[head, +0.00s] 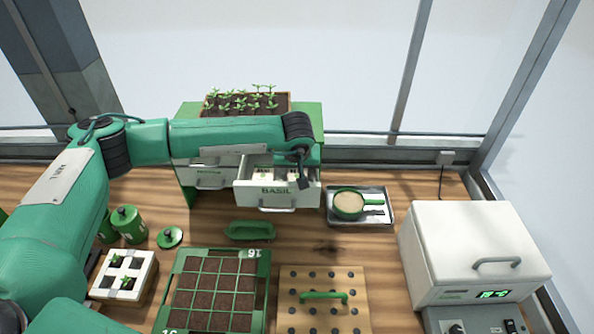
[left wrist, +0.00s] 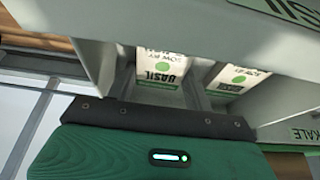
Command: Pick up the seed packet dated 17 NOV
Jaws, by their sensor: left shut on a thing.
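An open white drawer (head: 277,196) labelled BASIL juts from the green cabinet, with pale seed packets (head: 264,172) standing inside. My left gripper (head: 303,181) reaches down into its right part. In the left wrist view, a white and green BASIL packet (left wrist: 160,68) is in front of the gripper's palm, upside down in the picture. The gripper is shut on a packet, which I take to be this one. A second packet (left wrist: 238,78) stands to its right. Sow-by print shows on the packets, but I cannot read the dates. My right gripper is out of view.
A seedling tray (head: 247,104) tops the cabinet. In front are a green dish (head: 250,231), a soil tray (head: 181,262) and a wooden dibber board (head: 358,285). A metal tray (head: 377,219) holds a green sieve (head: 348,203). A white machine (head: 440,245) stands right.

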